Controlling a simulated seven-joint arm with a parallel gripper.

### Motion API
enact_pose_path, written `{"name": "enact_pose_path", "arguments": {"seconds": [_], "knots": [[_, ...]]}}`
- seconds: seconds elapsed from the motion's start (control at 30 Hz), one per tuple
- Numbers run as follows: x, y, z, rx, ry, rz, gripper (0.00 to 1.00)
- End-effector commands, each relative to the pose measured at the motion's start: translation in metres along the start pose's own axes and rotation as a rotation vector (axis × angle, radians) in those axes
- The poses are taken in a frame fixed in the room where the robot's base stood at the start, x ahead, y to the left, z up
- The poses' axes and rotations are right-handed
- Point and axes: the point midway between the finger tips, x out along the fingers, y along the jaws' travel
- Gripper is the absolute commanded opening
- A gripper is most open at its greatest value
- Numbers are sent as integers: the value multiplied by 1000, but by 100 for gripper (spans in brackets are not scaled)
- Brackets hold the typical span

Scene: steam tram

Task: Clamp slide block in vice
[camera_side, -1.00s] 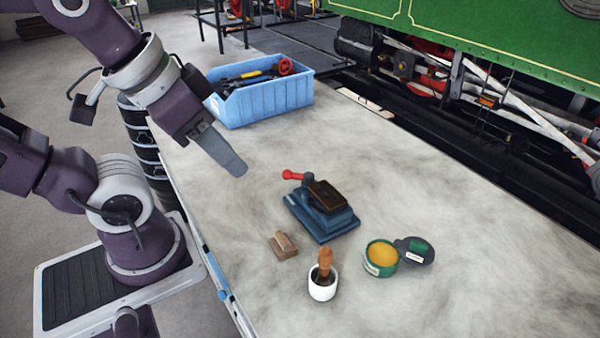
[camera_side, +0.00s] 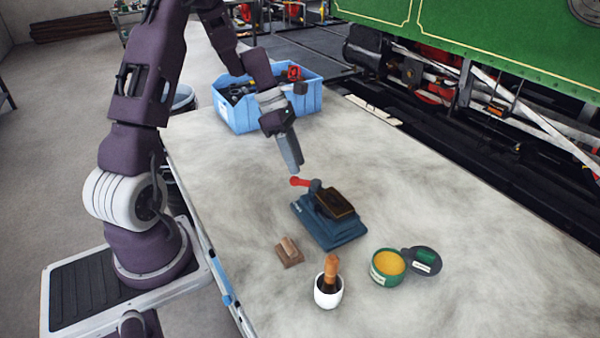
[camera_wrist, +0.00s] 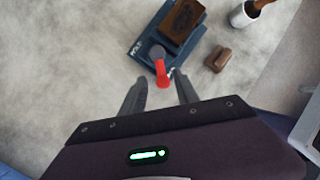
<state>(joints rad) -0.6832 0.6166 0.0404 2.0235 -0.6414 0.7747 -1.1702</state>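The blue vice (camera_side: 328,232) stands on the pale worktop, and its base also shows in the wrist view (camera_wrist: 139,46). A dark brown block (camera_side: 335,204), seemingly the slide block, sits on top of it between the jaws; it also shows in the wrist view (camera_wrist: 183,20). How tightly the jaws hold it I cannot tell. The vice's red handle (camera_side: 299,182) points toward my gripper (camera_side: 298,168). In the wrist view my gripper (camera_wrist: 160,84) is open, fingers apart, with the red handle (camera_wrist: 162,73) showing between the fingertips. I see no contact.
A small brown wooden block (camera_side: 289,252) lies left of the vice. A white pot (camera_side: 328,297) with a wooden-handled brush (camera_side: 331,270) stands in front. An open green tin (camera_side: 387,270) and its lid (camera_side: 422,260) are at right. A blue crate (camera_side: 238,114) of tools stands behind.

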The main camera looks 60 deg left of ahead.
Motion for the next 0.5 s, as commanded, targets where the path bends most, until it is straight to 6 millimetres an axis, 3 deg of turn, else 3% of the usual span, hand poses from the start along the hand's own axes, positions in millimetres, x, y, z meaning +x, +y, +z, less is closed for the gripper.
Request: {"name": "enact_pose_path", "arguments": {"seconds": [0.2, 0.5], "knots": [[35, -1, 0, 3, 0, -3, 37], [40, -1, 0, 6, 2, 0, 37]]}}
